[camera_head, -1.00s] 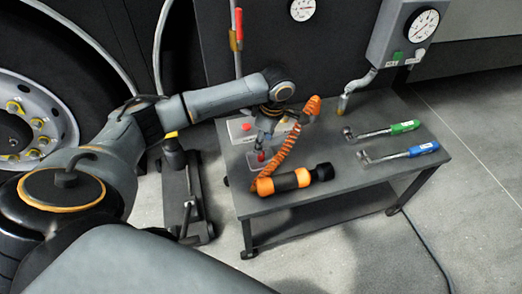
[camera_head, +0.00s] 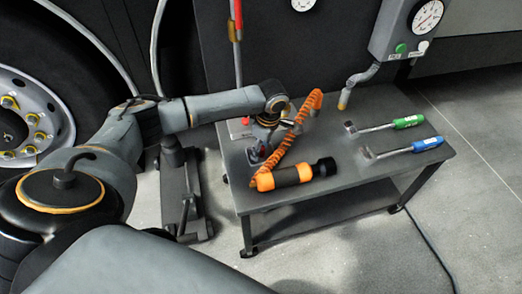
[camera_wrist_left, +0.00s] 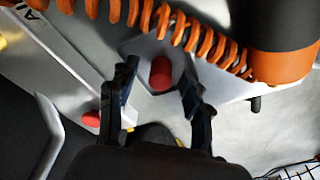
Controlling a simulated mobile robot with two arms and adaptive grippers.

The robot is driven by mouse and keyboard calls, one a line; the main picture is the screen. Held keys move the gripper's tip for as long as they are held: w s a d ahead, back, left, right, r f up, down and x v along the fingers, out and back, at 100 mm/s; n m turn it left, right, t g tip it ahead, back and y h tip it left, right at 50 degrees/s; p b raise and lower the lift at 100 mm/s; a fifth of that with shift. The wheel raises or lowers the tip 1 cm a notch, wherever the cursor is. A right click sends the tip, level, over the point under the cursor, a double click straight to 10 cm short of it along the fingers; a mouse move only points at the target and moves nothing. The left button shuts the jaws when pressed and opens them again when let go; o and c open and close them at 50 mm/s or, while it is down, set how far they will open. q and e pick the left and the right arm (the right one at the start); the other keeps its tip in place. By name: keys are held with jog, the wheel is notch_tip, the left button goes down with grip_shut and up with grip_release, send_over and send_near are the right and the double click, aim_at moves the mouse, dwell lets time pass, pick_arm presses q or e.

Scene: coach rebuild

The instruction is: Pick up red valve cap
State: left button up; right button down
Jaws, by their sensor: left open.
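The red valve cap (camera_wrist_left: 161,73) is a small red cylinder on a light grey piece (camera_wrist_left: 139,44) in the left wrist view. My left gripper (camera_wrist_left: 158,66) is open, with one dark finger on each side of the cap. A gap shows between the cap and each finger. In the head view my left gripper (camera_head: 259,152) points down over the near left part of the table (camera_head: 340,172). There the cap is hidden or too small to make out. My right gripper is not in view.
An orange-and-black tool (camera_head: 292,176) with an orange coiled hose (camera_head: 290,137) lies close to the right of my gripper. A green-handled wrench (camera_head: 407,121) and a blue-handled wrench (camera_head: 427,145) lie at the table's right. A second red part (camera_wrist_left: 91,119) shows at left in the wrist view.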

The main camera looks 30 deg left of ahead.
pick_arm(q)
jog(key=c, duration=0.9)
jog(key=shift+r, duration=0.1)
